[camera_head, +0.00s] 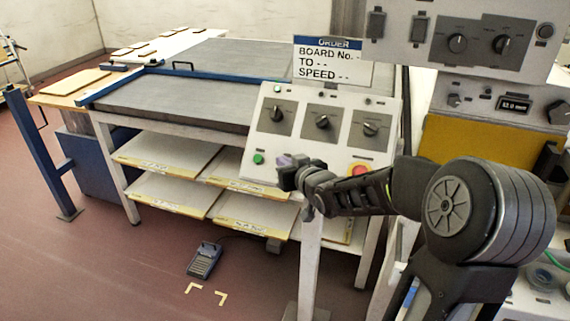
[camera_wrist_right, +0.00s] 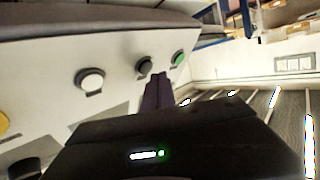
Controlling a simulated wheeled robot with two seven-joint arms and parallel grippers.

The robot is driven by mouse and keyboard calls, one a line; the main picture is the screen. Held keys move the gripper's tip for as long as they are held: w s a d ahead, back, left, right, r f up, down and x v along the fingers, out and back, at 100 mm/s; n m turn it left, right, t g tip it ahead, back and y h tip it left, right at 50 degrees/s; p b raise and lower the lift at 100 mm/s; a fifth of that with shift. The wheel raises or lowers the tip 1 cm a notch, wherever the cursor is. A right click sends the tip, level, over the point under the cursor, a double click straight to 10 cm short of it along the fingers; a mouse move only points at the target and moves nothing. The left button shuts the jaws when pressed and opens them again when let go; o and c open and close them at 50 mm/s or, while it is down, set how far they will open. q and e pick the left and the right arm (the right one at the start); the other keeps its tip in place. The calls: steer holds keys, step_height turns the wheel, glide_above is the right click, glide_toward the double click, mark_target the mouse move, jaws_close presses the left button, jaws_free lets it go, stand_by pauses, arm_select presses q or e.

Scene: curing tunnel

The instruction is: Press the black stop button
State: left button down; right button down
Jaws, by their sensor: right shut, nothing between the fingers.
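The black stop button (camera_wrist_right: 145,66) shows in the right wrist view, between a green button (camera_wrist_right: 179,58) and a white button (camera_wrist_right: 90,80) on the pale control panel (camera_wrist_right: 50,60). In the head view my right gripper (camera_head: 286,165) hides it. My right gripper is shut and empty. Its fingertips (camera_wrist_right: 159,78) are at the panel's lower button row, close beside the black button in the wrist view. I cannot tell whether they touch it. The green button (camera_head: 258,159) is left of the gripper in the head view. My left gripper is out of view.
Three knobs (camera_head: 322,122) sit above the button row. A red button on yellow (camera_head: 359,170) is right of my gripper. An order sign (camera_head: 332,60) stands above the panel. A grey-topped table (camera_head: 180,100) with shelves is behind. A foot pedal (camera_head: 204,260) lies on the floor.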

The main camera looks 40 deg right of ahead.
steer(key=shift+d+f, duration=0.1)
steer(key=shift+f, duration=0.05)
steer(key=shift+w+d+f+b, duration=0.15)
steer(key=shift+w+f+b, duration=0.05)
steer(key=shift+b, duration=0.15)
steer(key=shift+w+d+f, duration=0.1)
steer(key=shift+d+f, duration=0.15)
stand_by(0.8)
steer(key=shift+a+r, duration=0.1)
stand_by(0.3)
steer(key=shift+s+a+r, duration=0.3)
steer(key=shift+a+r, duration=0.1)
steer(key=shift+r, duration=0.05)
steer(key=shift+s+a+r, duration=0.55)
steer(key=shift+a+r, duration=0.2)
steer(key=shift+r, duration=0.15)
steer(key=shift+s+a+r, duration=0.5)
steer(key=shift+a+r, duration=0.2)
steer(key=shift+r, duration=0.2)
